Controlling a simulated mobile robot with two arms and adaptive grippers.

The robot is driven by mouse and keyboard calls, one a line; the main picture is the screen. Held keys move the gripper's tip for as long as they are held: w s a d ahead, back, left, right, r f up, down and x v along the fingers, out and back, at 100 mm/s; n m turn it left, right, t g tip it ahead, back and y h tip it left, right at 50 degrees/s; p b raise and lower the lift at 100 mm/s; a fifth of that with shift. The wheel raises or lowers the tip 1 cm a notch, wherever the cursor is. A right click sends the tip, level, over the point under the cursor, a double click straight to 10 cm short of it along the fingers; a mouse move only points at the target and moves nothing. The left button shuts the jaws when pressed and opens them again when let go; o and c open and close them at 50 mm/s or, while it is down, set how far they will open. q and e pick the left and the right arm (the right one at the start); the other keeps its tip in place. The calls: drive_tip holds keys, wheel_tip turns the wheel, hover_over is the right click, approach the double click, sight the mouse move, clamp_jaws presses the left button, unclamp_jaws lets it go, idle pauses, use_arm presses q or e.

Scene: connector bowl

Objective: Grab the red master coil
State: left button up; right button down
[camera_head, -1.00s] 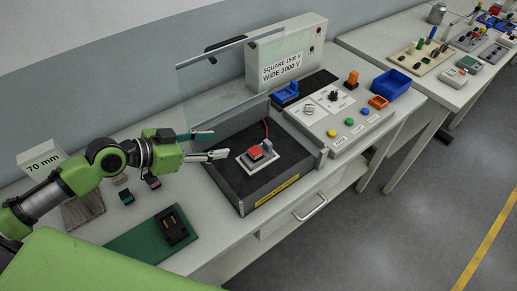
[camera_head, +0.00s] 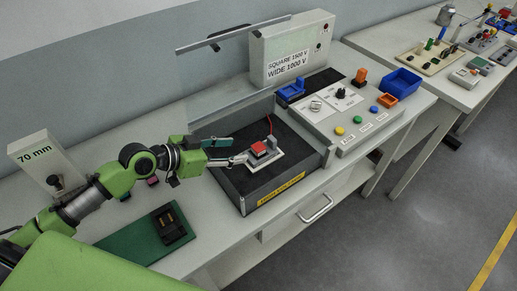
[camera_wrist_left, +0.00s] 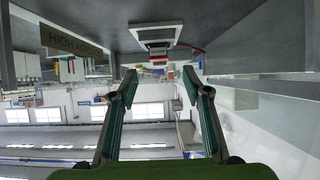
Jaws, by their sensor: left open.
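The red master coil (camera_head: 259,148) sits on a grey fixture (camera_head: 266,161) with a pale base inside the dark open test box (camera_head: 238,184). A red wire rises behind it. In the left wrist view the coil (camera_wrist_left: 158,50) shows beyond the fingertips, roughly centred between them. My left gripper (camera_head: 234,150) is open, just left of the coil, with its fingers pointing right toward it. Its lower fingertip is close to the fixture; I cannot tell whether they touch. In the left wrist view the gripper (camera_wrist_left: 160,76) shows nothing between its fingers. My right gripper is not in view.
A clear raised cover (camera_head: 225,80) stands over the box's back. A control panel (camera_head: 345,115) with coloured buttons lies to the right, and a blue bin (camera_head: 402,80) beyond. A green board (camera_head: 140,238) with a black holder (camera_head: 171,226) lies in front left.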

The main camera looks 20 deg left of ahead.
sight(256, 148)
use_arm(q)
drive_tip(key=x, duration=0.3)
drive_tip(key=shift+w+d+f+p, duration=0.1)
drive_tip(key=shift+w+d+p, duration=0.1)
drive_tip(key=shift+d+p, duration=0.1)
drive_tip(key=shift+w+d, duration=0.1)
drive_tip(key=shift+w, duration=0.05)
drive_tip(key=p+x, duration=0.2)
drive_tip(key=x, duration=0.2)
drive_tip(key=shift+w+d, duration=0.1)
drive_tip(key=shift+d, duration=0.05)
drive_tip(key=shift+w+d+f, duration=0.1)
drive_tip(key=shift+w+f, duration=0.1)
drive_tip(key=c, duration=1.2)
